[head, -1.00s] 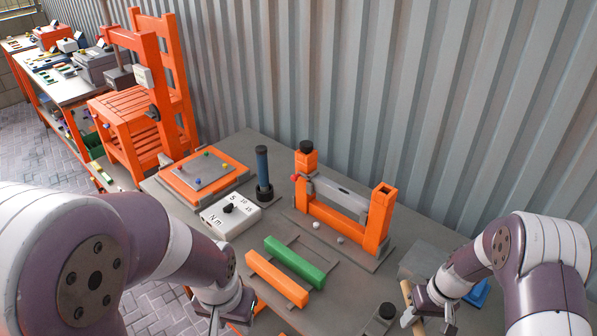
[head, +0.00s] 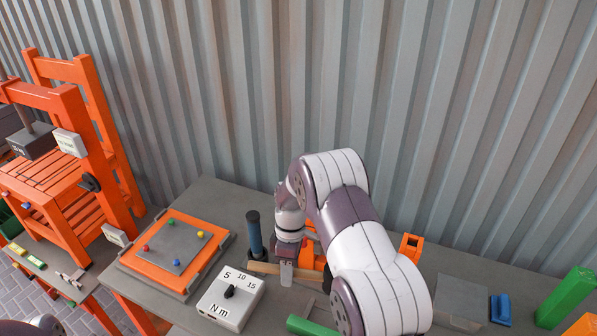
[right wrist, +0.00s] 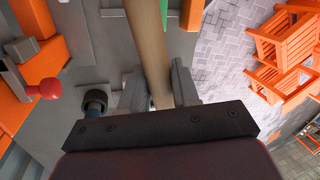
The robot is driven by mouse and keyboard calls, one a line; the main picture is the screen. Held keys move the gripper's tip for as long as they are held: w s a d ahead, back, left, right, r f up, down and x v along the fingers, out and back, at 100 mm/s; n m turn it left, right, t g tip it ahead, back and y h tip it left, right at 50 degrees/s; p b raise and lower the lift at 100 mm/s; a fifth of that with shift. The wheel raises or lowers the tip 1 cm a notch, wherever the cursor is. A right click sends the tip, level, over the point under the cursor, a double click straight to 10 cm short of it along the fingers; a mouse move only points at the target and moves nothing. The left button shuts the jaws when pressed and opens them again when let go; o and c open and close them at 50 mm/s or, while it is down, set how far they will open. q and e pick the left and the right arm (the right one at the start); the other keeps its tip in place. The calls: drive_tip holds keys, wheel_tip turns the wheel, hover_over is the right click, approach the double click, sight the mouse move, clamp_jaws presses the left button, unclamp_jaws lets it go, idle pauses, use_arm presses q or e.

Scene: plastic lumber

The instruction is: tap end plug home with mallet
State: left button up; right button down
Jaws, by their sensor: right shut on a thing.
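My right gripper (head: 287,270) is shut on the wooden handle (head: 262,268) of the mallet, above the table behind the torque box. In the right wrist view the handle (right wrist: 153,50) runs between the two fingers (right wrist: 156,90). The mallet's head cannot be made out. The orange clamp frame (head: 410,246) stands behind my right arm, which hides most of it. Orange parts and a red knob (right wrist: 48,90) show at the left of the right wrist view. The end plug cannot be made out with certainty. My left gripper is out of view.
A white torque box (head: 230,298), a blue-handled tool (head: 254,232) and an orange-rimmed board (head: 176,254) stand left of the gripper. A green bar (head: 308,327) lies in front. A grey block (head: 461,302) and green upright piece (head: 566,298) are at the right.

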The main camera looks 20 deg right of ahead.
drive_tip(key=w+d+r+n+t+h+p, duration=0.15)
drive_tip(key=d+r+n+p, duration=0.35)
drive_tip(key=r+n, duration=0.5)
drive_tip(key=w+d+r+n+g+h+p, duration=0.1)
drive_tip(key=w+d+r+n+h+p, duration=0.15)
drive_tip(key=r+n+p, duration=0.6)
use_arm(q)
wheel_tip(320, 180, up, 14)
drive_tip(key=b, duration=0.1)
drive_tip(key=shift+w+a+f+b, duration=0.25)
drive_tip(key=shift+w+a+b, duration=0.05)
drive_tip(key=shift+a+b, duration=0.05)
use_arm(e)
drive_tip(key=shift+n+t, duration=0.25)
drive_tip(key=shift+n, duration=0.5)
drive_tip(key=x, duration=0.3)
drive_tip(key=a+x, duration=0.1)
drive_tip(key=shift+s+d+f, duration=0.1)
drive_tip(key=shift+f, duration=0.2)
